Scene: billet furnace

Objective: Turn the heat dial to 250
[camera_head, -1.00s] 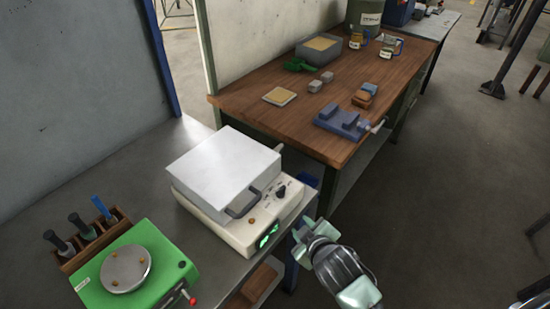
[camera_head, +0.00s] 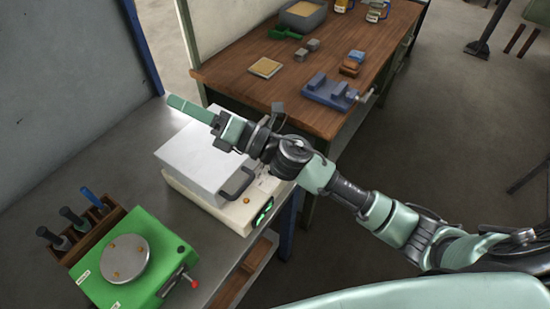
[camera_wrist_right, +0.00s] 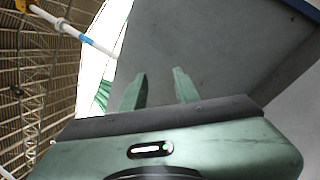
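The furnace (camera_head: 200,160) is a pale box with a white lid and a dark handle on the metal bench. Its cream front panel (camera_head: 236,213) carries a lit green display (camera_head: 263,212). The dark heat dial is hidden behind my right arm, so its setting cannot be read. My right gripper (camera_head: 188,108) is above and behind the furnace lid, pointing to the left, clear of the panel. In the right wrist view its two fingers (camera_wrist_right: 160,90) stand apart with nothing between them. My left gripper is not in view.
A green device with a round plate (camera_head: 125,259) and a wooden tool rack (camera_head: 92,238) stand left of the furnace. Behind is a wooden table (camera_head: 235,82) with a blue vise (camera_head: 328,92) and blocks. A grey wall (camera_head: 65,90) bounds the left.

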